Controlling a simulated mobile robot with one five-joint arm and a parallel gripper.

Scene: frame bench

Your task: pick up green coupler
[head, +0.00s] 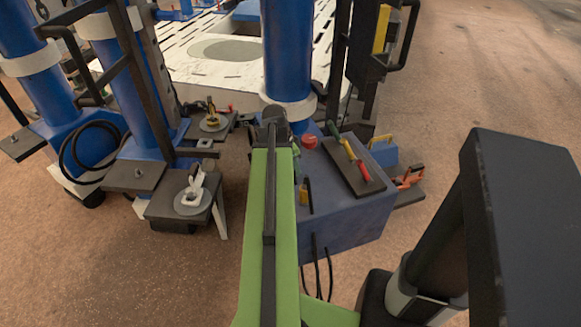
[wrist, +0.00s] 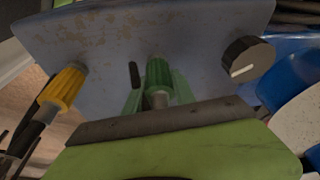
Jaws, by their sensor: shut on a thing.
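The green coupler (wrist: 157,76) has a ribbed green grip and a grey metal end, and it stands out from a worn blue-grey panel (wrist: 200,30) in the wrist view. My gripper (wrist: 156,92) is shut on it, with light green fingers showing at both sides of the ribbed grip. Part of the coupler's lower end is hidden by the dark bar of my wrist. In the head view my green arm covers most of the grasp, and I cannot make out the coupler clearly there.
A yellow coupler (wrist: 66,86) with a dark cable is at the left of the panel, and a black knob (wrist: 247,60) is at the right. In the head view, a dark board (head: 346,167) with coloured handles lies on the blue box (head: 345,222). A red knob (head: 309,142) is close by.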

